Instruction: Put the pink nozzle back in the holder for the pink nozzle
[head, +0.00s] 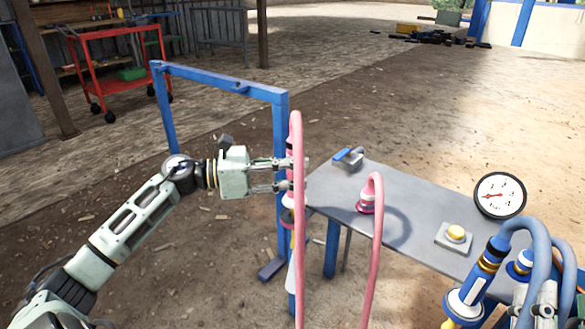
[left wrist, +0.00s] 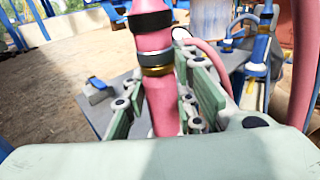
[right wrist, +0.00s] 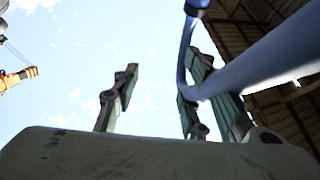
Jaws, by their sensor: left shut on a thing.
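The pink nozzle (head: 290,147) stands roughly upright at the left end of the grey table, with its pink hose (head: 297,240) arching over its top and hanging down in front. My left gripper (head: 296,174) reaches in from the left and is shut on the nozzle. In the left wrist view the pink nozzle (left wrist: 160,105), with black, silver and gold bands, sits between the fingers. A pink and white ring (head: 288,214) shows below the gripper, partly behind the hose; I cannot tell whether the nozzle sits in it. My right gripper (right wrist: 162,85) is open, near a blue hose (right wrist: 250,72).
The grey table (head: 420,222) carries a blue-handled block (head: 347,158), a pink hose connector (head: 370,194), a yellow button (head: 456,233) and a gauge (head: 499,195). A blue nozzle (head: 475,283) stands at front right. A blue frame (head: 215,78) rises behind my left arm.

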